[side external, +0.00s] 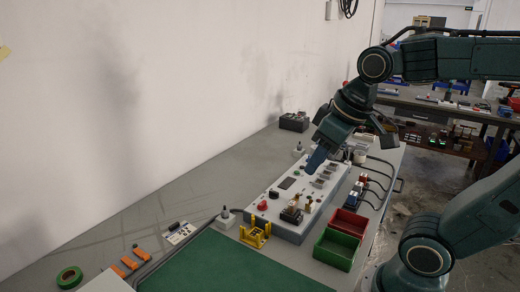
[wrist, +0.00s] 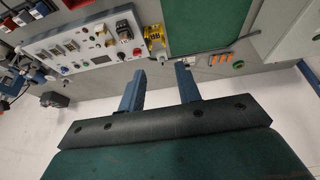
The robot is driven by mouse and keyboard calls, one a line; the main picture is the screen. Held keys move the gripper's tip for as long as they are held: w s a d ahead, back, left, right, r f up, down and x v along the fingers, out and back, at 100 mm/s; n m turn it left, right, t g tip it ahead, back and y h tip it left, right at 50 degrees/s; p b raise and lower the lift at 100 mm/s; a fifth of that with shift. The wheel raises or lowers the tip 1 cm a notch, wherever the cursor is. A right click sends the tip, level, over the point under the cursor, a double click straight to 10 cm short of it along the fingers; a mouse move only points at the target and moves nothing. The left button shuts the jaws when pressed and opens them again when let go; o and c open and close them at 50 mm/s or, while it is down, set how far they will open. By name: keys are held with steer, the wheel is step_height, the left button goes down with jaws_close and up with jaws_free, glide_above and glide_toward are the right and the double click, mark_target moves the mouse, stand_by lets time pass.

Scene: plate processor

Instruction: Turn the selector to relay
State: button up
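The light-grey control panel (side external: 273,231) lies on the bench and carries buttons, square modules, a dark display and small knobs. In the wrist view the panel (wrist: 84,62) is at the upper left. I cannot tell which small part is the selector, and no label reading relay is legible. A red button (side external: 262,205) sits near the panel's near end. My gripper (side external: 317,160) is above the panel, pointing down, and hides part of it. In the wrist view my gripper (wrist: 159,71) has two blue fingers apart with nothing between them.
A yellow fixture (side external: 255,235) stands at the panel's near end beside a green mat (side external: 225,265). A red bin (side external: 348,222) and a green bin (side external: 336,250) stand to its right. Cabled connectors (side external: 360,185) are along the right side. The wall (side external: 150,100) rises behind the bench.

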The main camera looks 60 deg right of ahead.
steer(key=w+d+g, duration=0.1)
steer(key=w+d, duration=0.2)
steer(key=w, duration=0.3)
steer(key=g, duration=0.4)
glide_above(274, 192)
step_height(274, 192, down, 12)
steer(key=shift+d+r, duration=0.1)
step_height(274, 192, down, 14)
steer(key=shift+r, duration=0.15)
jaws_close()
